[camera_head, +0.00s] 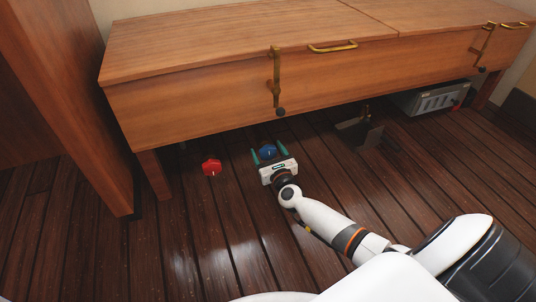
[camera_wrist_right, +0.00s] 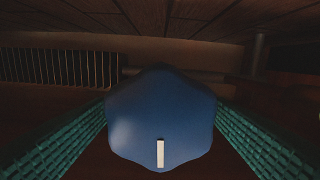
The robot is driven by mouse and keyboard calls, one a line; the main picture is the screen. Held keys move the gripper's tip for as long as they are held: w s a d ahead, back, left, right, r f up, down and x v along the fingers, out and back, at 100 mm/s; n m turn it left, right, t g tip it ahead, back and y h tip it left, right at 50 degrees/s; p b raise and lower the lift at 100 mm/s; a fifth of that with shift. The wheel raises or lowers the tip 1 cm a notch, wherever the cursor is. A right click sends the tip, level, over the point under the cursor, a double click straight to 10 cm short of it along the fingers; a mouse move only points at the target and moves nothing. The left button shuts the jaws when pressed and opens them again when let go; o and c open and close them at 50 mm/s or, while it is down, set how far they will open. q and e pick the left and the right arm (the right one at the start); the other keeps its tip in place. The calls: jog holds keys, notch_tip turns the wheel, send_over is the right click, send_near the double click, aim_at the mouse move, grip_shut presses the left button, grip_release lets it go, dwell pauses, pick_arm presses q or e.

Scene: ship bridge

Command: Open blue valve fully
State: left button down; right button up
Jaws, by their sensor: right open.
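The blue valve (camera_head: 267,151) is a lobed knob under the front of the wooden bench. My right gripper (camera_head: 268,153) is open around it, with one green finger on each side. In the right wrist view the blue valve (camera_wrist_right: 160,115) fills the middle, with a white mark at its lower edge. The green fingers (camera_wrist_right: 265,140) flank it left and right. I cannot tell whether they touch it. My left gripper is not in view.
A red valve (camera_head: 211,168) stands to the left of the blue one. The wooden bench (camera_head: 190,95) hangs low above, with legs at its ends. A grey box (camera_head: 434,98) and a dark bracket (camera_head: 360,130) are under its right part. The plank floor in front is clear.

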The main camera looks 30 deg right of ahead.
jog(key=c, duration=1)
jog(key=shift+o, duration=0.2)
